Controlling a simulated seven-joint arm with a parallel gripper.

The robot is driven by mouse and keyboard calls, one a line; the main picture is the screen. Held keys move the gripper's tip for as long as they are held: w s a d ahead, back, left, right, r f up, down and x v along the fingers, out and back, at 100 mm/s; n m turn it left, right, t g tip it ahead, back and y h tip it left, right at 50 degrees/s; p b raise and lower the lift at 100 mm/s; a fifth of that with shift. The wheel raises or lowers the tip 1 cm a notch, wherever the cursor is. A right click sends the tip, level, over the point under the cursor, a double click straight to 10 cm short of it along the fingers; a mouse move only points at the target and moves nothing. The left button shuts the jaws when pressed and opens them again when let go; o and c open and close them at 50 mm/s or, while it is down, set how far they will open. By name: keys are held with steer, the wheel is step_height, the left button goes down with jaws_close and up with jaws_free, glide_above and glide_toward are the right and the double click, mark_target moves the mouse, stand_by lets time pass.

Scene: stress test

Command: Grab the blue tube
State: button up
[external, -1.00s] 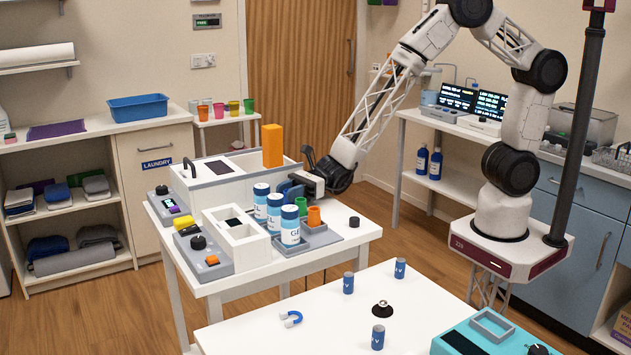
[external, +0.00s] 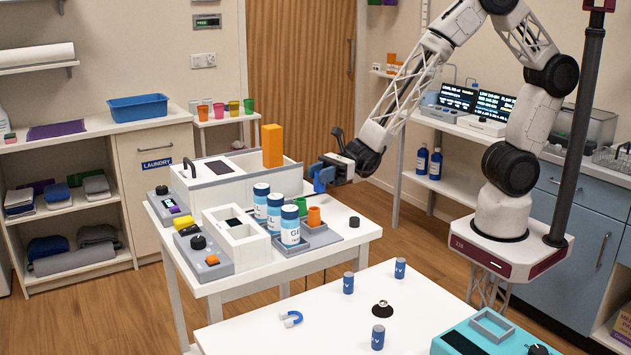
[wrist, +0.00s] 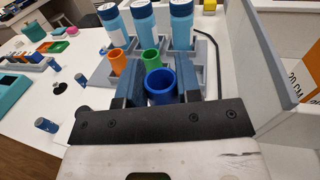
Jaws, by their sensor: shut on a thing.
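The blue tube (wrist: 160,86) is an open-topped cylinder between the two fingers of my gripper (wrist: 158,88) in the wrist view. My gripper is shut on it. In the external view my gripper (external: 322,178) is above the back of the white table, behind the bottles, with blue showing at its fingers; the tube's outline is hard to separate from them there. A green tube (wrist: 151,58) and an orange tube (wrist: 118,62) stand in the grey rack (external: 322,238), which sits below the gripper.
Several white-and-blue bottles (external: 290,226) stand beside the tubes. A white bin (external: 232,180) with an orange block (external: 272,146) is left of the gripper. A black cap (external: 354,222) lies on the table's right. The front table (external: 260,330) holds small blue cans and a magnet.

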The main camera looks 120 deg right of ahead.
steer(key=s+a, duration=0.1)
steer(key=s, duration=0.6)
steer(key=shift+a+r, duration=0.3)
steer(key=shift+a, duration=0.1)
